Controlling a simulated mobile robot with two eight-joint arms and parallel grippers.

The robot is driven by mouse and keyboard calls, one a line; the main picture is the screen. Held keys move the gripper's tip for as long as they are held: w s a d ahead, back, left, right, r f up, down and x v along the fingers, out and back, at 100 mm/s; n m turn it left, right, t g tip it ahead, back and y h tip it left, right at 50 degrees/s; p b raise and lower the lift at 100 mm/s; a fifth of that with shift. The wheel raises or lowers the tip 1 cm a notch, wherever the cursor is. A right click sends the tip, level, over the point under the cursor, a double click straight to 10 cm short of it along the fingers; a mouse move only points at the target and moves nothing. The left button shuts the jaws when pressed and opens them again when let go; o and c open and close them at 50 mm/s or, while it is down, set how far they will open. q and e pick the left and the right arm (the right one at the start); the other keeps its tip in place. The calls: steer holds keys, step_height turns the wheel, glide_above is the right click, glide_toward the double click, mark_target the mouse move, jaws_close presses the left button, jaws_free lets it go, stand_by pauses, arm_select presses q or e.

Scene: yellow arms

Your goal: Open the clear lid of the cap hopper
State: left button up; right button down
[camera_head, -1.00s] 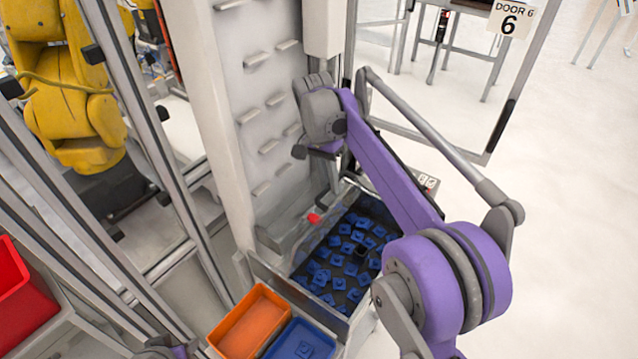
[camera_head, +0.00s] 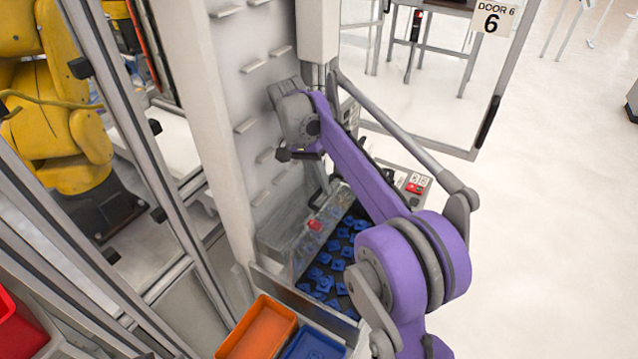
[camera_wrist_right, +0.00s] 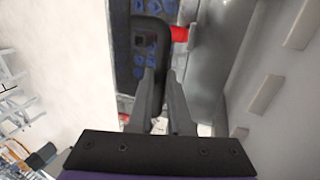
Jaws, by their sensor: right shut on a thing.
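The cap hopper (camera_head: 290,285) is an open-topped metal bin at the foot of the pale column, with many blue caps (camera_head: 325,283) inside. In the head view, my right wrist and purple arm hide the fingertips. My left gripper is not in view.
An orange bin (camera_head: 258,328) and a blue bin (camera_head: 314,345) stand before the hopper. The ridged pale column (camera_head: 235,130) rises close left of my right wrist. A door frame marked 6 (camera_head: 492,22) stands behind.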

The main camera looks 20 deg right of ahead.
steer(key=shift+f, duration=0.1)
steer(key=c, duration=0.8)
jaws_free()
steer(key=shift+c, duration=0.2)
steer(key=shift+r, duration=0.2)
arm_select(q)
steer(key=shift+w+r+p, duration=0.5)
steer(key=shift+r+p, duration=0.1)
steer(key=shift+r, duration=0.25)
arm_select(e)
step_height(320, 180, up, 10)
steer(key=shift+f, duration=0.15)
